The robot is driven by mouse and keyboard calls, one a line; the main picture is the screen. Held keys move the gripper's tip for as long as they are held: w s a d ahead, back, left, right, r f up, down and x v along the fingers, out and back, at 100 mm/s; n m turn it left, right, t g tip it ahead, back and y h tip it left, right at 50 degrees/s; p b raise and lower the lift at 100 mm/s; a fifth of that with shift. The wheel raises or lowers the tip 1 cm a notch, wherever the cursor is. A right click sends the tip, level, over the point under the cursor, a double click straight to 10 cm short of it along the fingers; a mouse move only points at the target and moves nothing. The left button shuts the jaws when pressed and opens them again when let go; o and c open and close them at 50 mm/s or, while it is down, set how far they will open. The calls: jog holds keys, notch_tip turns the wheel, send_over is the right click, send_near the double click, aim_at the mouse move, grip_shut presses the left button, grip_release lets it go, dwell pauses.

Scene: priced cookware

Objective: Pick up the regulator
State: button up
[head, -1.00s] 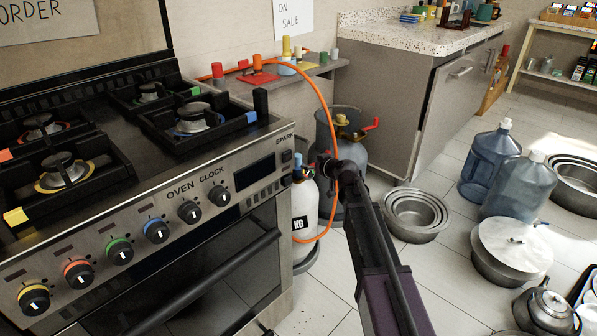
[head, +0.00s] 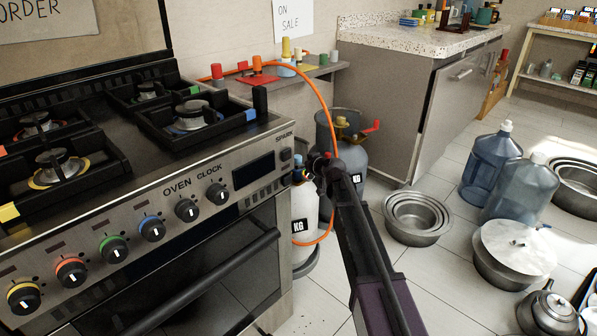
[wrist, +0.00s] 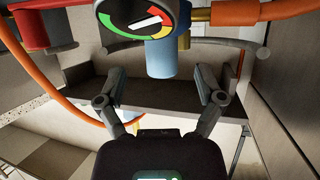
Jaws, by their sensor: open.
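The regulator (wrist: 150,22) shows at the top of the wrist view. It has a round dial with green, red and yellow bands, a blue lower part and an orange hose. In the head view the regulator (head: 298,177) is small, on top of the white gas cylinder (head: 303,215) beside the stove, partly hidden by my gripper. My gripper (wrist: 159,78) is open and empty, its fingers spread. The blue part lies between the fingertips in the wrist picture; I see no contact. In the head view my gripper (head: 323,170) is just right of the regulator.
The stove (head: 160,205) stands close on the left. A grey cylinder (head: 352,155) is behind my gripper, with a cabinet (head: 400,110) beyond. The orange hose (head: 315,80) arches above. Nested pots (head: 418,218) and blue water bottles (head: 490,165) stand on the floor at right.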

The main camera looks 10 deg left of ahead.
aim_at(300, 162)
jog(key=shift+b+x, duration=0.65)
jog(key=shift+x, duration=1.45)
grip_shut()
